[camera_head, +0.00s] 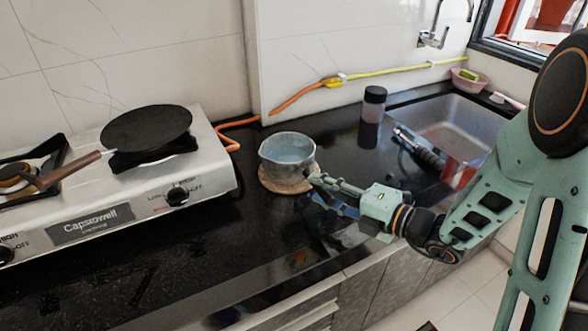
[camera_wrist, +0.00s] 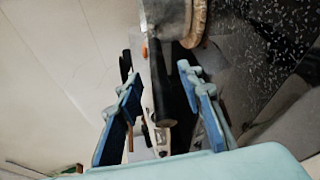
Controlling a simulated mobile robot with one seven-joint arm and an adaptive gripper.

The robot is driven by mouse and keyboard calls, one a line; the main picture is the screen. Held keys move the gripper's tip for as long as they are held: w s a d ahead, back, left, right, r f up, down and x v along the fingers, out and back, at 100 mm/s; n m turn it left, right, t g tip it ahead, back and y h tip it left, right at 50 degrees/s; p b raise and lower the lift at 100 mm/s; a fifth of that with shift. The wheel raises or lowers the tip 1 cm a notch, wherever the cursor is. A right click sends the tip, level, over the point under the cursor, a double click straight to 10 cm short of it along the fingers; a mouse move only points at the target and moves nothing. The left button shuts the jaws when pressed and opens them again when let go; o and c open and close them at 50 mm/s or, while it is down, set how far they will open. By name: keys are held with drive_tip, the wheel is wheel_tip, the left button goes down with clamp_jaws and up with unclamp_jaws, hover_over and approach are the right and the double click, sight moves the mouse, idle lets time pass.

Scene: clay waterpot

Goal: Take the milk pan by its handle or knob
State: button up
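The milk pan (camera_head: 286,150) is a small grey metal pan, upright on a round brown mat (camera_head: 285,184) on the black counter. In the wrist view the pan's side (camera_wrist: 166,17) shows at the top, and its black handle (camera_wrist: 159,90) extends down between my fingers. My gripper (camera_head: 318,187) is at the pan's front right in the head view, where it hides the handle. In the wrist view my gripper (camera_wrist: 158,70) is open, with one blue-padded finger on each side of the handle. A gap shows on both sides, and neither finger appears to touch it.
A stove (camera_head: 130,195) with a black frying pan (camera_head: 147,128) stands to the left. A dark-capped jar (camera_head: 371,115) stands behind the milk pan to the right, near the sink (camera_head: 450,125). A hose (camera_head: 385,71) runs along the wall. The front counter is clear.

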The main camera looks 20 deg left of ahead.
drive_tip(key=shift+w+a, duration=0.1)
drive_tip(key=shift+a, duration=0.15)
clamp_jaws()
idle(0.3)
